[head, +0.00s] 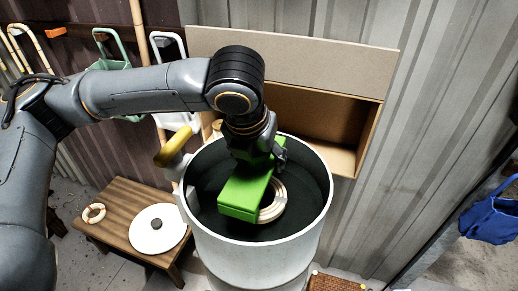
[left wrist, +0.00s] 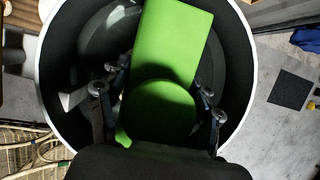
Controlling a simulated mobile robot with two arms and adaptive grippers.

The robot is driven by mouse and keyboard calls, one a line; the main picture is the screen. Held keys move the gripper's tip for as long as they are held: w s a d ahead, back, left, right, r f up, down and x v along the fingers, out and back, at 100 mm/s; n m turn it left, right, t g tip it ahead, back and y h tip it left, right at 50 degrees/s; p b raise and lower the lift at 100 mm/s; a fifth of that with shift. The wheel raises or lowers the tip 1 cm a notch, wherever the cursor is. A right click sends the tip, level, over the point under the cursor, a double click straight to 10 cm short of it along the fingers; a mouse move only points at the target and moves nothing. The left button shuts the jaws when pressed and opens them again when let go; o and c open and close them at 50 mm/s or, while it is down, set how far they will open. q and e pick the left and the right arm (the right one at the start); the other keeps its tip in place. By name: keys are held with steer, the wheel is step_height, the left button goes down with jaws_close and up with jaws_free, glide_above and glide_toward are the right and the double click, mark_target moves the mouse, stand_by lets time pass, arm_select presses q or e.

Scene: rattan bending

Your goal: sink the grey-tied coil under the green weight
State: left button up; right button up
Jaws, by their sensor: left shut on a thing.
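The green weight (head: 243,196) is inside a white drum (head: 262,245) with a dark interior. My left gripper (head: 262,155) reaches down into the drum from above and is shut on the weight. In the left wrist view the green weight (left wrist: 172,50) lies between the two fingers (left wrist: 160,108). A pale coil (head: 272,206) shows in the drum beside and partly beneath the weight, which hides much of it. Its tie is not clear, and I cannot tell whether weight and coil touch. My right gripper is out of view.
A low wooden table (head: 125,204) left of the drum holds a small tied coil (head: 94,213) and a round white lid (head: 157,230). A yellow handle (head: 172,148) stands at the drum's left rim. An open cardboard-coloured box (head: 330,120) is behind the drum.

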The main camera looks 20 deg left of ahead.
arm_select(q)
steer(key=shift+d+f+b, duration=0.1)
steer(key=shift+f+b, duration=0.5)
steer(key=shift+f, duration=1.95)
steer(key=shift+f, duration=0.1)
